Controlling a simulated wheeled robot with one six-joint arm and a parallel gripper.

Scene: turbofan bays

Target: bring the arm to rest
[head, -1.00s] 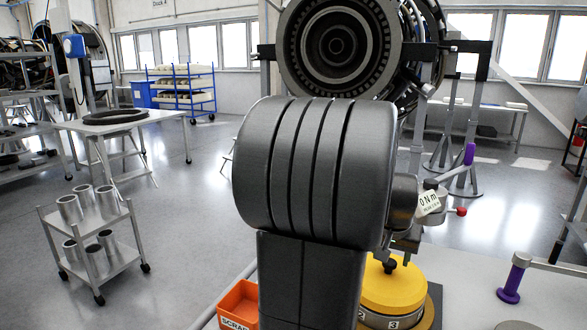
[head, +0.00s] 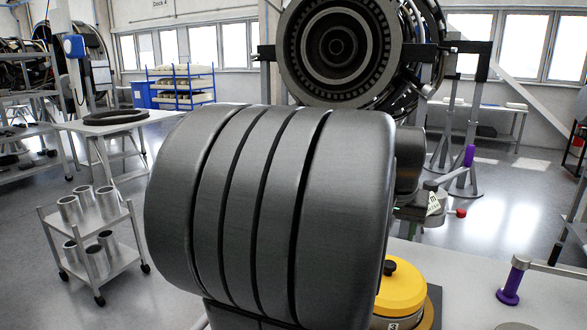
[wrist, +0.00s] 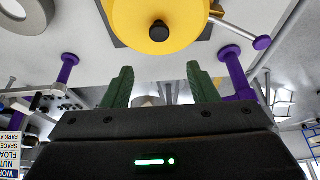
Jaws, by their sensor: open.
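My gripper (wrist: 160,72) shows in the wrist view with its two green fingers apart and nothing between them. A yellow round lid with a black knob (wrist: 160,12) lies beyond the fingertips, apart from them. In the head view my dark grey ribbed arm fills the lower middle, and the gripper's fingers cannot be made out behind it. The yellow lid shows there too (head: 405,290), to the right of my arm and partly hidden by it.
Purple-handled posts stand on the bench (head: 512,280) on the right. A small white label (head: 433,203) shows beside my arm. An engine (head: 337,45) hangs on a frame behind. A cart with metal cylinders (head: 90,240) stands left, with open floor around it.

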